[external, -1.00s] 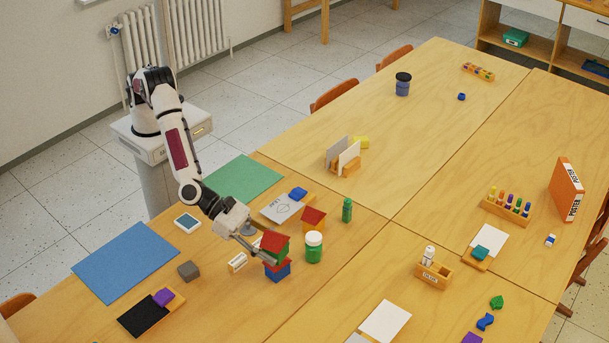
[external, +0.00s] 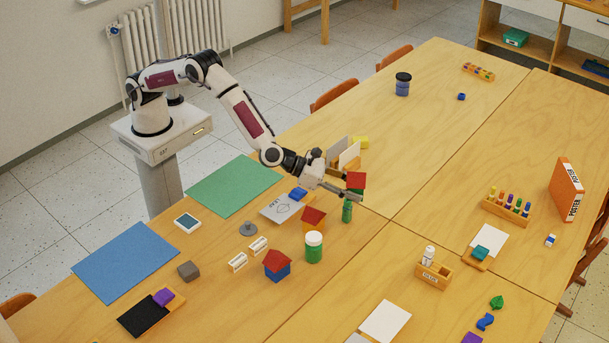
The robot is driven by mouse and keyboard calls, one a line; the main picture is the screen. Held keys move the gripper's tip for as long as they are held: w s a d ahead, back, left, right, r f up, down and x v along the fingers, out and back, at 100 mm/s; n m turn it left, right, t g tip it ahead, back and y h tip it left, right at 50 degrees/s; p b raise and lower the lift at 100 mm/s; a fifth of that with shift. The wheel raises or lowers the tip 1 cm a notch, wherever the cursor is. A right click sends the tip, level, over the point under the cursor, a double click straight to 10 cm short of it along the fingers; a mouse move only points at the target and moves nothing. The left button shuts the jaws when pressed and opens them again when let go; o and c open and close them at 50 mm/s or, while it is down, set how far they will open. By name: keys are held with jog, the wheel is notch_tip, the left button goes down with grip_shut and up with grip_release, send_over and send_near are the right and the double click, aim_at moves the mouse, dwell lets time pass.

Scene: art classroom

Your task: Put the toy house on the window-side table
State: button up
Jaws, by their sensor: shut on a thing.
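My gripper (external: 343,190) is shut on a toy house (external: 356,181) with a red roof; its body is mostly hidden by the fingers, with a little green showing. It is held up in the air, in line with the green bottle (external: 347,213) in this view. Two other toy houses stand on the near-left table (external: 215,290): one with a red roof and orange body (external: 313,219), and one with a red roof and blue body (external: 277,266). Which table counts as window-side cannot be told; no window shows, only radiators at the back left.
A white-lidded green jar (external: 314,248) stands between the houses. A wooden bottle holder (external: 433,274) stands to the right.

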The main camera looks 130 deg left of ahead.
jog(key=s+a+n+g+y, duration=0.1)
jog(key=s+a, duration=0.2)
jog(key=a, duration=0.8)
jog(key=s+a+n+g+y, duration=0.1)
jog(key=s+a, duration=0.2)
jog(key=a, duration=0.7)
send_over(370, 191)
jog(key=shift+d+f, duration=0.1)
jog(key=shift+f, duration=2.45)
jog(key=shift+f, duration=3.15)
jog(key=shift+f, duration=0.1)
jog(key=shift+f, duration=1.75)
jog(key=shift+f, duration=0.15)
jog(key=o, duration=1.1)
